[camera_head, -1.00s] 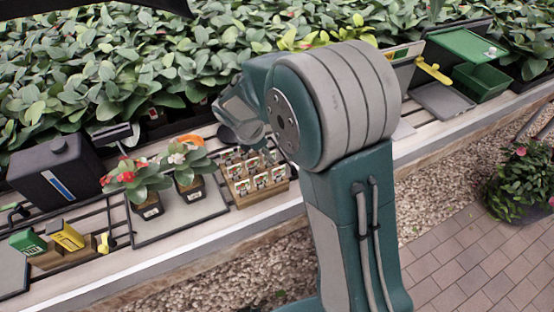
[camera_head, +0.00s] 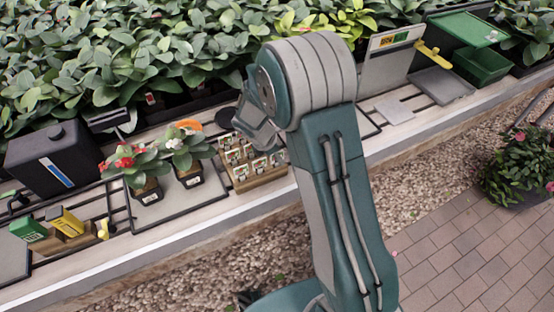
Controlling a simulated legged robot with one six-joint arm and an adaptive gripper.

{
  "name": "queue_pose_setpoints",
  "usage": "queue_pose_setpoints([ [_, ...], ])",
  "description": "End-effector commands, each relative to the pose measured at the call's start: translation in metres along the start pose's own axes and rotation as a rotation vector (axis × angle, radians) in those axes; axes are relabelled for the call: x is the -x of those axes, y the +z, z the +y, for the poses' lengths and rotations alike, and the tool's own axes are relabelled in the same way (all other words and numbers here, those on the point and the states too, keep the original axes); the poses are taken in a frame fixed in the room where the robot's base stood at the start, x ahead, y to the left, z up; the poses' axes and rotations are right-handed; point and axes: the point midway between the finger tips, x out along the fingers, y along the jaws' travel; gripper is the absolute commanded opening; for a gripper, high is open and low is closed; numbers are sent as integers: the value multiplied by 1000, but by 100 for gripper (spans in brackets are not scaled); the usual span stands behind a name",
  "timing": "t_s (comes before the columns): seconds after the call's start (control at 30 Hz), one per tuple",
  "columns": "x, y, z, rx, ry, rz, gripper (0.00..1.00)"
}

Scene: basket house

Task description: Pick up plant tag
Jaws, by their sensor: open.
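Several plant tags with small pictures stand in rows in a wooden tag rack (camera_head: 264,179) near the bench's front edge, left of my arm. The tag nearest the rack's front left (camera_head: 241,173) shows clearly. My gripper (camera_head: 257,124) shows in part as a grey shape just above the rack's back right side. It is open, and I see no tag held in it. Its fingertips are hard to make out, so I cannot tell whether they touch a tag. The gripper and arm hide some tags at the back right.
Two potted flowers (camera_head: 187,178) stand on a grey tray left of the rack. A green bin (camera_head: 484,65) is at the right. Dense leafy plants line the back.

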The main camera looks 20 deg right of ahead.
Motion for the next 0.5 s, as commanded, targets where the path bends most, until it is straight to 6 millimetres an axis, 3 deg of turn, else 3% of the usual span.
queue_pose_setpoints([
  [0.17,0,0,0,0,1,0,49],
  [0.2,0,0,0,0,1,0,31],
  [0.3,0,0,0,0,1,0,3],
  [0.5,1,0,0,0,1,0,0],
])
